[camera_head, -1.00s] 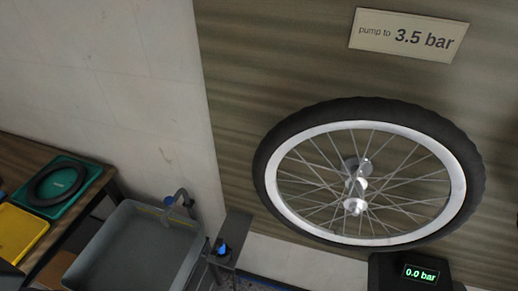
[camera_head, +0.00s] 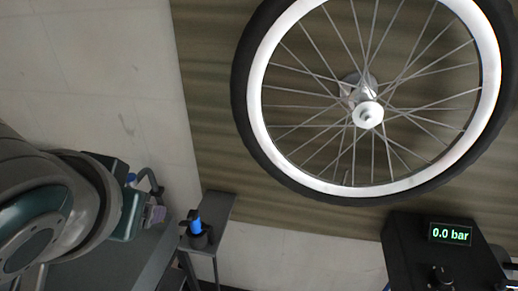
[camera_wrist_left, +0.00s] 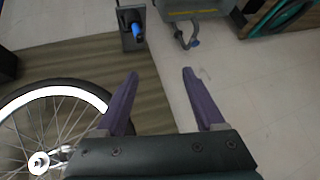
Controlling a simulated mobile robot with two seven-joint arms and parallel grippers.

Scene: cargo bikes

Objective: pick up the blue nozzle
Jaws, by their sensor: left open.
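The blue nozzle (camera_head: 196,226) stands upright in a dark holder (camera_head: 197,241) on a narrow grey stand, left of the wheel in the head view. It also shows in the left wrist view as a small blue piece (camera_wrist_left: 137,30) near the top edge. My left gripper (camera_wrist_left: 159,72) is open and empty in the left wrist view, with its two purple fingers apart and the nozzle beyond their tips. In the head view my left arm covers the lower left, and its fingers are mostly hidden. My right gripper does not show.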

